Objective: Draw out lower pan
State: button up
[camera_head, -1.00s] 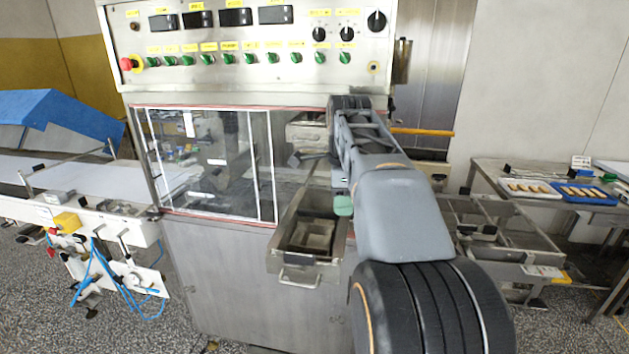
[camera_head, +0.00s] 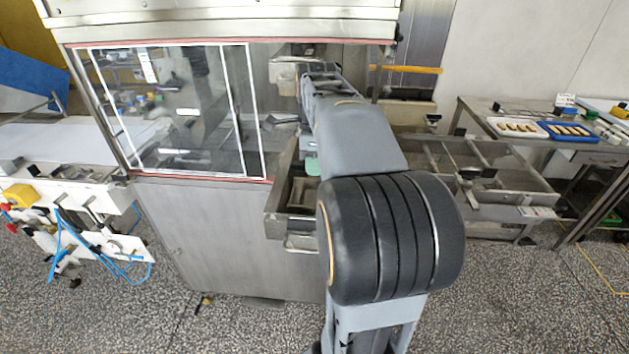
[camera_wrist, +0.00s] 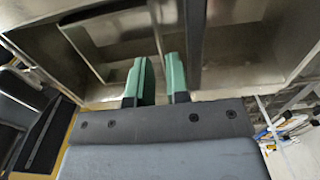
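A deep metal pan (camera_head: 272,222) with a bar handle (camera_head: 302,243) sticks out of the front of the machine, low in its opening; my arm covers its right side. In the wrist view, steel walls and a ledge (camera_wrist: 225,92) lie close beyond the fingers; I cannot tell whether they belong to this pan. My gripper has green fingers (camera_wrist: 159,80), which stand apart with a narrow gap and nothing clearly held between them. In the head view one green finger shows above the pan, and the rest is hidden by my arm.
A second metal box (camera_head: 285,75) sits higher inside the opening. A clear sliding window (camera_head: 185,115) stands left of it. A metal frame table (camera_head: 480,190) is at right, with trays (camera_head: 517,127) on a bench behind. Speckled floor is free in front.

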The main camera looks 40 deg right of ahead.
aim_at(315, 180)
jog(key=shift+f, duration=2.55)
grip_shut()
jog(key=shift+r, duration=0.2)
notch_tip(315, 180, up, 11)
jog(key=p, duration=0.9)
dwell(0.4)
jog(key=shift+p, duration=0.3)
